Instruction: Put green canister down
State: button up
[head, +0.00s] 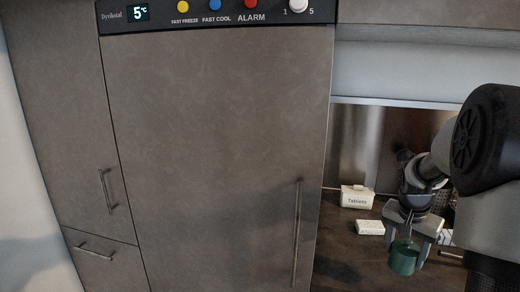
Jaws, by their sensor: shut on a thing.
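The green canister (404,259) is a small dark-green cylinder at the lower right of the head view. My gripper (405,243) comes down from above and is shut on the canister's upper part, with a finger on each side. The canister looks upright. It is over or on the dark wooden counter (344,262); I cannot tell whether its base touches the surface.
A white box labelled "Tablets" (356,197) and a smaller white item (370,227) stand on the counter left of my gripper. A tall fridge front (215,150) with a vertical handle (297,232) borders the counter. The counter's front left is clear.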

jog(key=s+a+n+y+p, duration=0.1)
jog(key=s+a+n+p, duration=0.2)
jog(key=a, duration=0.9)
jog(key=s+a+n+t+y+p, duration=0.1)
jog(key=s+a+n+p, duration=0.2)
jog(key=a, duration=0.9)
jog(key=n+p, duration=0.3)
jog(key=shift+a+r+n, duration=0.15)
jog(key=shift+n, duration=0.15)
